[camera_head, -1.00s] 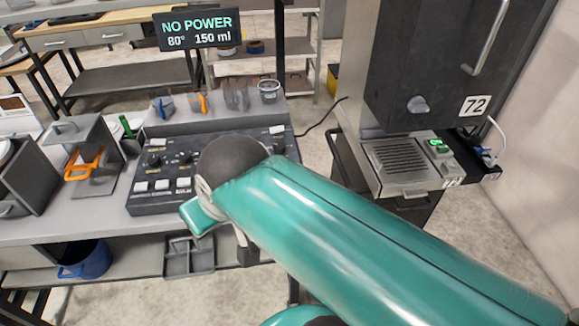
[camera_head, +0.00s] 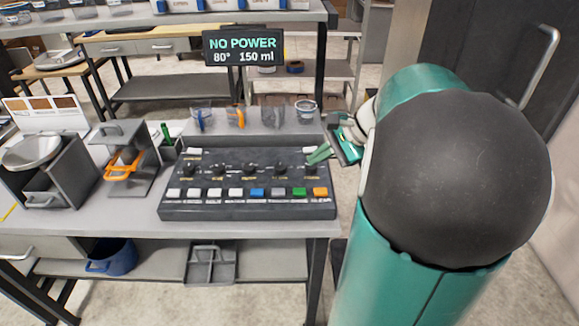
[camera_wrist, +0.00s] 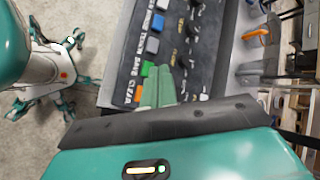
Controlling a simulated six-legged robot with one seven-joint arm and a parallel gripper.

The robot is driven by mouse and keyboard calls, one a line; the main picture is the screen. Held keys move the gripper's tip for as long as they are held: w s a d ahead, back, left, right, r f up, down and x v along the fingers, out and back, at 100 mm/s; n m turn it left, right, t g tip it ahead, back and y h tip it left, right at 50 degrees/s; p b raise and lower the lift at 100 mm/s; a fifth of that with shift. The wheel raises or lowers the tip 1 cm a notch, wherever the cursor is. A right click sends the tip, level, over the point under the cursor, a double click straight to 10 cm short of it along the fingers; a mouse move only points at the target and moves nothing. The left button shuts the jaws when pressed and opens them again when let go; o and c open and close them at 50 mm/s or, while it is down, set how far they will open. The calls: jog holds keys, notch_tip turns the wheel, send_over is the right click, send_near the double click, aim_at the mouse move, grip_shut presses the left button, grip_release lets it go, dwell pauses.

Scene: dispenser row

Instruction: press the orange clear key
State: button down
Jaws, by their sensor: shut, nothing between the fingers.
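The control panel (camera_head: 250,207) stands on the bench with a row of coloured keys along its front. The orange clear key (camera_head: 320,192) is at the right end of that row, beside the green key (camera_head: 299,192). In the wrist view the orange key (camera_wrist: 138,90) shows in part next to the CLEAR label, close beside my fingers. My gripper (camera_head: 320,153) is shut and empty, with its pale green fingertips over the panel's right back part, behind the orange key. In the wrist view the shut fingers (camera_wrist: 158,88) reach over the panel; whether they touch it I cannot tell.
A sign (camera_head: 243,48) reads NO POWER, 80°, 150 ml. Several dark knobs and white switches sit behind the keys. Small cups, including one with orange (camera_head: 236,117), stand behind the panel. An orange-handled holder (camera_head: 124,165) is at left. My arm covers the right side.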

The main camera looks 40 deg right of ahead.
aim_at(325, 191)
jog(key=d, duration=0.1)
jog(key=d+m+t, duration=0.1)
jog(key=d, duration=0.1)
jog(key=shift+d+f+m, duration=0.2)
jog(key=shift+d+m, duration=0.05)
jog(key=shift+m, duration=0.05)
jog(key=shift+f, duration=0.15)
jog(key=shift+f, duration=4.3)
jog(key=shift+f, duration=0.15)
jog(key=shift+f, duration=0.25)
jog(key=shift+f, duration=0.5)
jog(key=shift+r, duration=0.9)
